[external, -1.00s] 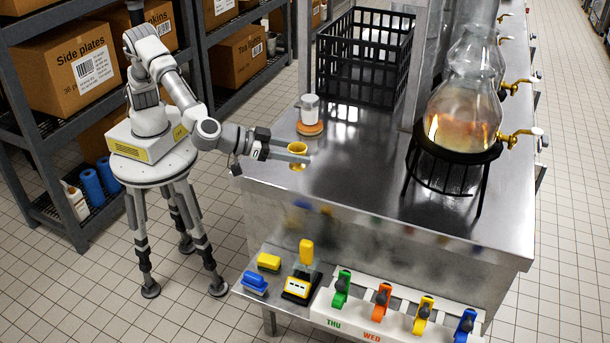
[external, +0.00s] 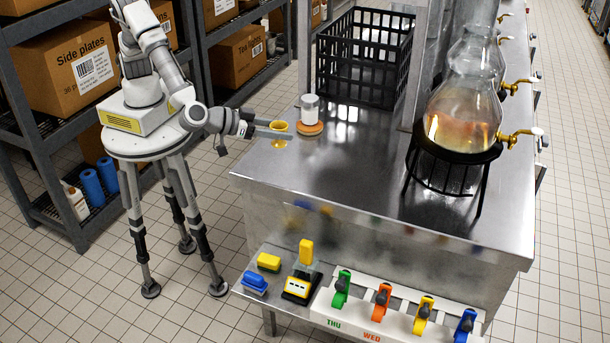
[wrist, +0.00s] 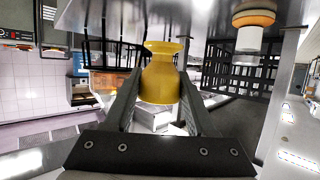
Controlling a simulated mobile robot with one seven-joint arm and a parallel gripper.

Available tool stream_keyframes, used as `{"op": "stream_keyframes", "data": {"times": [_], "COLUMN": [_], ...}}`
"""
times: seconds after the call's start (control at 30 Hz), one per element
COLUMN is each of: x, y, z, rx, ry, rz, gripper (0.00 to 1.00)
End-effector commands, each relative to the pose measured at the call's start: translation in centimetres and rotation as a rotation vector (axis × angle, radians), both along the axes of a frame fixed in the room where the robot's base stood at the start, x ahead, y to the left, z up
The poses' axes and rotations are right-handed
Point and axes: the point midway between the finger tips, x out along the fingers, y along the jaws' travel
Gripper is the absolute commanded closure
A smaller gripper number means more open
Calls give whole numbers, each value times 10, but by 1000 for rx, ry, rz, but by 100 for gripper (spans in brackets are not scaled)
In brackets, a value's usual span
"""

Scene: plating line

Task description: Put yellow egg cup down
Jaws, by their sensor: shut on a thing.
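The yellow egg cup (external: 279,127) is over the left edge area of the steel counter (external: 345,175), left of a white jar. In the wrist view, which is upside down, the egg cup (wrist: 161,78) is upright between the two fingers of my gripper (wrist: 152,95), with its foot toward the counter. My gripper (external: 279,130) reaches in from the left and is shut on the egg cup. A yellow patch shows just below the fingers, either the cup's foot or its reflection. Whether the foot touches the counter I cannot tell.
The white jar (external: 309,107) stands on an orange coaster (external: 310,129) close right of the cup. A black crate (external: 364,55) is behind, and a glass dispenser (external: 460,115) on a black stand is at the right. The counter's front middle is clear.

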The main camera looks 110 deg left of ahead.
Motion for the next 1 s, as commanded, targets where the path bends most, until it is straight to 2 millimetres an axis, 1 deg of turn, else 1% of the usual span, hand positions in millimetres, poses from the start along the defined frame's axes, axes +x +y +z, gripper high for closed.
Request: {"op": "stream_keyframes", "data": {"times": [0.03, 0.27, 0.5, 0.7, 0.9, 1.0], "x": [-7, -41, -79, -106, -120, -123], "y": [7, 40, 73, 96, 108, 110], "z": [13, 26, 46, 60, 66, 62], "rx": [4, 8, 13, 18, 19, 19], "ry": [4, 3, -4, -11, -18, -19], "rz": [13, 76, 137, 176, 197, 200], "gripper": [99, 99, 99, 99, 99, 99]}}
